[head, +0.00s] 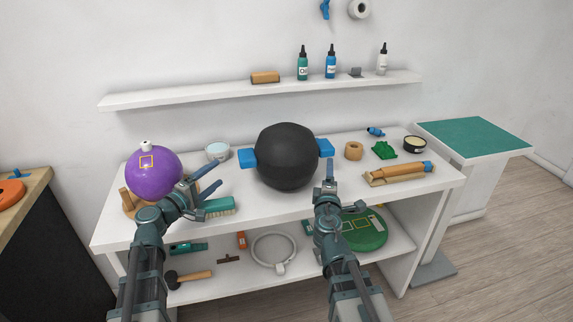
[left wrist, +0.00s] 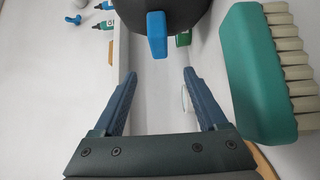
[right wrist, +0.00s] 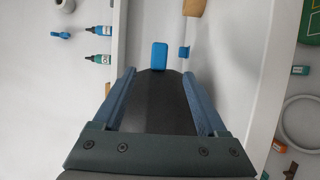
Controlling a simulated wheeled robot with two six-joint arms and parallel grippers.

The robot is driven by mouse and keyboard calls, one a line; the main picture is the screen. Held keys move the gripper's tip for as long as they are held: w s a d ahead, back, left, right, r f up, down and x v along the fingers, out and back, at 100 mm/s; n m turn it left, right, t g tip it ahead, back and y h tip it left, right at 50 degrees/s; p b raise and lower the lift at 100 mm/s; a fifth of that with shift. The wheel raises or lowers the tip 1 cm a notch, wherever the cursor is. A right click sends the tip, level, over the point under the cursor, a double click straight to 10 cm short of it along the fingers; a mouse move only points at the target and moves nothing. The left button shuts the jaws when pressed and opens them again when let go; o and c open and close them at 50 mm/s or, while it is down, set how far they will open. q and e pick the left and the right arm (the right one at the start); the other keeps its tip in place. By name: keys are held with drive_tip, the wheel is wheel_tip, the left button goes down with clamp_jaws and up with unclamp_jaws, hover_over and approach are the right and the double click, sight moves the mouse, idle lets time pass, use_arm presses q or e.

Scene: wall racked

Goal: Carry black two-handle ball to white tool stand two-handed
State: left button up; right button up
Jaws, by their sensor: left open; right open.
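The black ball (head: 287,157) sits on the upper top of the white bench, with a blue handle on its left (head: 248,158) and another on its right (head: 326,148). My left gripper (head: 212,188) is open and empty, left of the ball and short of the left handle. In the left wrist view that handle (left wrist: 157,36) shows beyond the fingertips. My right gripper (head: 330,172) is open in front of the right handle. In the right wrist view the handle (right wrist: 160,56) shows past the fingertips, apart from them. A white stand with a green top (head: 474,146) is at the right.
A purple ball (head: 153,175) and a green brush (head: 217,207) lie near my left arm. A bowl (head: 217,151), a tape roll (head: 354,151) and a wooden tool (head: 397,174) share the white bench (head: 270,208). A wall shelf (head: 220,92) runs above. The green top is clear.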

sight(242, 154)
use_arm(q)
drive_tip(key=x, duration=1.3)
drive_tip(key=shift+w+d, duration=0.3)
use_arm(e)
drive_tip(key=x, duration=1.3)
drive_tip(key=shift+w+d, duration=0.1)
drive_tip(key=shift+w, duration=0.25)
use_arm(q)
clamp_jaws()
use_arm(e)
clamp_jaws()
